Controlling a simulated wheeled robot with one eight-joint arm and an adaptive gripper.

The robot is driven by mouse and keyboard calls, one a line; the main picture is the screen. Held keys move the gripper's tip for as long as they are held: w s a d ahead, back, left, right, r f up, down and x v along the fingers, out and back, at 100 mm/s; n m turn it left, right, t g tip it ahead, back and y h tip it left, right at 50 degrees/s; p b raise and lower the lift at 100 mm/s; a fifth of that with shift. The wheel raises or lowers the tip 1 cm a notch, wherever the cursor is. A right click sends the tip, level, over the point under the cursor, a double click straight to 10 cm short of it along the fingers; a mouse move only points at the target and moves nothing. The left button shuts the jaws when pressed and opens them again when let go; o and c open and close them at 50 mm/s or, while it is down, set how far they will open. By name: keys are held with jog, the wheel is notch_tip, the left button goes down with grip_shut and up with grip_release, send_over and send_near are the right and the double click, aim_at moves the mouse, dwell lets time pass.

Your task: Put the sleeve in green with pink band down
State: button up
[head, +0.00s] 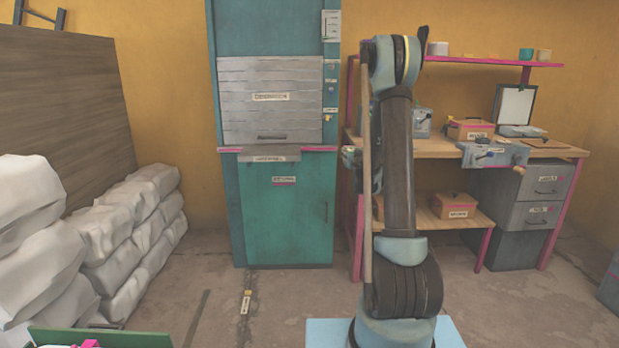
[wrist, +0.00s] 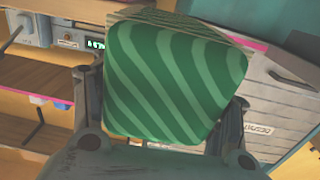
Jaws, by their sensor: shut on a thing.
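My gripper (wrist: 163,97) is shut on a green striped piece (wrist: 172,82) in the wrist view. The piece has wavy dark and light green stripes on the face toward the camera, and a finger stands at each side of it. A narrow lined side shows along its upper edge. No pink band shows on the faces in view, so I cannot tell if it is the named sleeve. In the head view my arm hides the gripper and the held piece.
A teal press cabinet (head: 284,210) with a grey slatted shutter (head: 270,120) stands beyond my arm. A wooden workbench (head: 440,150) with boxes is at the right. White sacks (head: 105,230) line the left. A green-edged container (head: 110,337) shows pink inside.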

jog(key=f, duration=0.1)
jog(key=a+f, duration=0.1)
jog(key=f, duration=0.1)
jog(key=a+f, duration=0.1)
jog(key=shift+w+f, duration=0.2)
jog(key=shift+w, duration=0.15)
jog(key=shift+r, duration=0.15)
jog(key=shift+s+a, duration=0.1)
